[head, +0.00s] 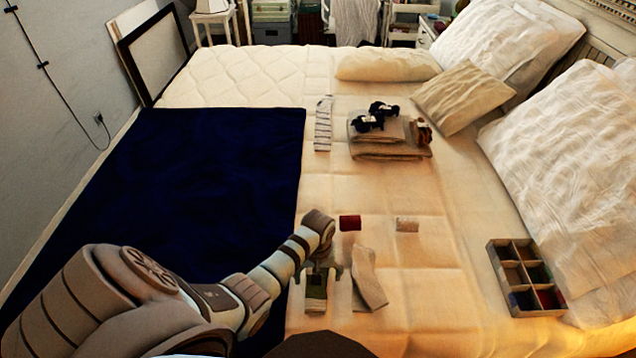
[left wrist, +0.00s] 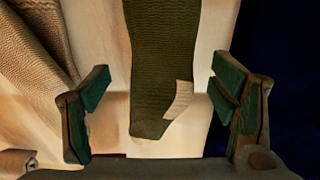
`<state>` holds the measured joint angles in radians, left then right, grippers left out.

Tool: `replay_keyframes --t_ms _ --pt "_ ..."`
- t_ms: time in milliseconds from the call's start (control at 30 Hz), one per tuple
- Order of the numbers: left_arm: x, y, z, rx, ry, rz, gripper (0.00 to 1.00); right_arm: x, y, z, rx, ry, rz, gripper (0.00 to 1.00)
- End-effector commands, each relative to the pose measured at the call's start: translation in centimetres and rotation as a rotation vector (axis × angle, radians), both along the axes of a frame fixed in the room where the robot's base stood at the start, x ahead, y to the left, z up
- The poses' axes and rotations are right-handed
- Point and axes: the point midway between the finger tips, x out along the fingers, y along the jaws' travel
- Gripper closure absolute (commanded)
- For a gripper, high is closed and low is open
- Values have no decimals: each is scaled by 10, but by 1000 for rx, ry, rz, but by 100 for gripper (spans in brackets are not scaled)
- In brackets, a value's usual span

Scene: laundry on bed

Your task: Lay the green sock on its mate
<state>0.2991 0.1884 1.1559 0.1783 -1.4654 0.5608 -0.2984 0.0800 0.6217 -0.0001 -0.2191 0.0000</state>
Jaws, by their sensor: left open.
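The green sock (head: 316,300) lies on the bed near the front edge of the cream cover. In the left wrist view the green sock (left wrist: 163,55) runs down between the fingers, with a pale patch near its lower end. My left gripper (head: 323,272) is over the sock, pointing down. In the left wrist view its fingers (left wrist: 160,92) are apart, one on each side of the sock, not closed on it. I cannot make out a second green sock. My right gripper is not in view.
A beige sock (head: 368,280) lies just right of the green one. A red folded piece (head: 350,223), a pale folded piece (head: 407,224) and a striped sock (head: 323,123) lie farther back. A divided box (head: 493,255) stands right; a navy blanket (head: 200,180) covers the left.

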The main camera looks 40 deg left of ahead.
Motion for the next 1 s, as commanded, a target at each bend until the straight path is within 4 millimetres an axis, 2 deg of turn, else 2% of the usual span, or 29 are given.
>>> replay_keyframes --t_ms 167,400,533,667,1000 --pt "1 0 24 1 -2 1 21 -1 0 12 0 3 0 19" --pt "1 0 94 0 -4 0 21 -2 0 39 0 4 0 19" --pt "1 0 118 0 -2 1 21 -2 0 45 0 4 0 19" --pt "1 0 125 0 0 0 21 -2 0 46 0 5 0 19" --pt "1 0 124 0 0 1 21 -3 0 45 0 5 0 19"
